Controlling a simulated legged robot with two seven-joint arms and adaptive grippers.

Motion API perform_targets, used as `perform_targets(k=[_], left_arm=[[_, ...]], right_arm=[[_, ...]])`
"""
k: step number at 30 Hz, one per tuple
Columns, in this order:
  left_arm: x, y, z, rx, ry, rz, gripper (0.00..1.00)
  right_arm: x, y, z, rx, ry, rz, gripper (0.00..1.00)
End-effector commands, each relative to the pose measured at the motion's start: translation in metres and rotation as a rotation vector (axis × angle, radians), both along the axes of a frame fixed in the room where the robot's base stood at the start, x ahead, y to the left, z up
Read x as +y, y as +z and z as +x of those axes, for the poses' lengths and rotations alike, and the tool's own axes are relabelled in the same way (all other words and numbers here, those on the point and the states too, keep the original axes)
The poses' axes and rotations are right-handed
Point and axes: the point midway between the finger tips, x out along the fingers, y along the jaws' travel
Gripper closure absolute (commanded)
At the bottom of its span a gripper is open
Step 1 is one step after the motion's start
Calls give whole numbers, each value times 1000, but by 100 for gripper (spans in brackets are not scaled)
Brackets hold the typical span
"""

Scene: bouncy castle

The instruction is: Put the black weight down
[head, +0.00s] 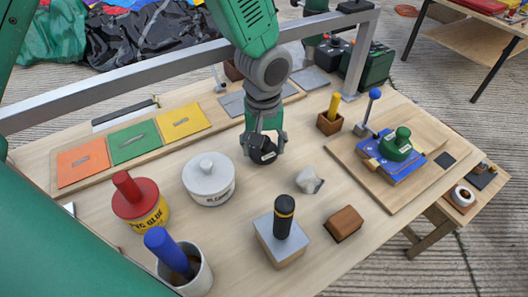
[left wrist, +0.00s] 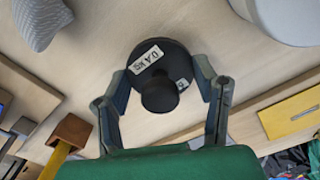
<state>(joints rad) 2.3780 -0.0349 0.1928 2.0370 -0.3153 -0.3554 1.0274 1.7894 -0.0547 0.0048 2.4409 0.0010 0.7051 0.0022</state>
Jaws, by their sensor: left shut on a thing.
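The black weight (head: 264,154) is a small dark disc with a knob and a white label. In the left wrist view the weight (left wrist: 158,66) sits between the two fingers, its knob towards the camera. My left gripper (head: 264,143) points down over the middle of the wooden table (head: 240,235) and is shut on the weight. The weight is at or just above the tabletop; I cannot tell if it touches. The fingers hide part of it in the head view. My right gripper is not in view.
A white lidded pot (head: 209,181) stands left of the weight, and a grey-white lump (head: 309,180) lies to its right. A wooden block with a yellow peg (head: 330,119), a black-handled block (head: 282,232) and a red-lidded glue pot (head: 140,202) stand around. A metal rail (head: 150,79) crosses behind.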

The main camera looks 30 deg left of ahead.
Motion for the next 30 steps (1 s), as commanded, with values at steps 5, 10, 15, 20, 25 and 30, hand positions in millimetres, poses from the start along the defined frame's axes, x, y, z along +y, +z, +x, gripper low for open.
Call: perform_targets(k=[5, 10, 15, 20, 25, 30], left_arm=[[0, -19, 0, 0, 1, 0, 91], [0, -17, 0, -1, 1, 0, 91], [0, -20, 0, 0, 1, 0, 28], [0, -19, 0, 0, 1, 0, 25], [0, -17, 0, -1, 1, -1, 25], [0, 6, 1, -3, 1, -1, 25]], right_arm=[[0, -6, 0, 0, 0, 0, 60], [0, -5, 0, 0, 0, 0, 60], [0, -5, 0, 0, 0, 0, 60], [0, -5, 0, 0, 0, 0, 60], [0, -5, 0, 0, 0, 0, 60], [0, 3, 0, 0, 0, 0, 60]])
